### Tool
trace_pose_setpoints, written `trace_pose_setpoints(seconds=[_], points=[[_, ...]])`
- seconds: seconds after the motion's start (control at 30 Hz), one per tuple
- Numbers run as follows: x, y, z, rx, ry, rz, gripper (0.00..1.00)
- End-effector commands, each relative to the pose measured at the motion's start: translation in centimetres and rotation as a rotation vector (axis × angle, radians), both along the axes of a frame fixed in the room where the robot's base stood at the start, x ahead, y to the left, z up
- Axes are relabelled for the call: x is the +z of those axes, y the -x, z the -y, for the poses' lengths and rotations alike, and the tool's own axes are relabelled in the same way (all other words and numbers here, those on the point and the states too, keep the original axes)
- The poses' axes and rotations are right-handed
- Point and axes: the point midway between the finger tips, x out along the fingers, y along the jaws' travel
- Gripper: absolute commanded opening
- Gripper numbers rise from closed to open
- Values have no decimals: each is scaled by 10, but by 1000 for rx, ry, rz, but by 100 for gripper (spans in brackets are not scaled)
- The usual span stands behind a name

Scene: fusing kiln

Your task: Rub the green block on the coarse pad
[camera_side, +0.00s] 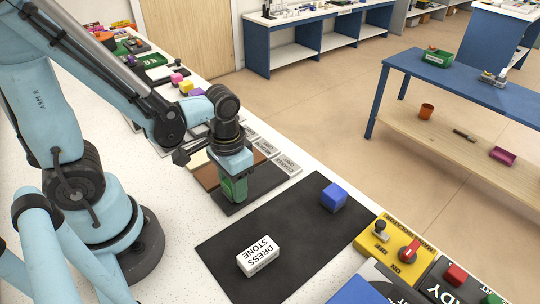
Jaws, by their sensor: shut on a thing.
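My gripper (236,172) points down and is shut on the green block (236,190). The block is upright, with its lower part showing below the fingers. It is over the left part of a dark grey pad (265,183), the nearest in a row of pads. Its bottom looks at or very close to the pad's surface; I cannot tell for sure whether they touch. Small label plates (287,164) stand at the right ends of the pads, and their print is too small to read surely, so I cannot confirm which pad is coarse.
A brown pad (207,176) and a cream pad (197,159) lie behind. In front, a black mat (225,250) holds a white "DRESS STONE" block (258,256) and a blue block (334,197). A yellow switch box (392,247) stands at the right. Coloured blocks (186,87) sit farther back.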

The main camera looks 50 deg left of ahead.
Motion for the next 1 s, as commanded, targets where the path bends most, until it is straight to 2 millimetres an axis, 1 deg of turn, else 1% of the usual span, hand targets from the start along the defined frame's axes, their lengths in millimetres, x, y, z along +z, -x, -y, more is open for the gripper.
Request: trace_pose_setpoints(seconds=[0.3,0.53,0.8,1.0], points=[[0,-19,0,0,0,1,15],[0,-26,0,0,0,1,15],[0,-43,0,0,0,1,15],[0,-48,0,0,0,1,15]])
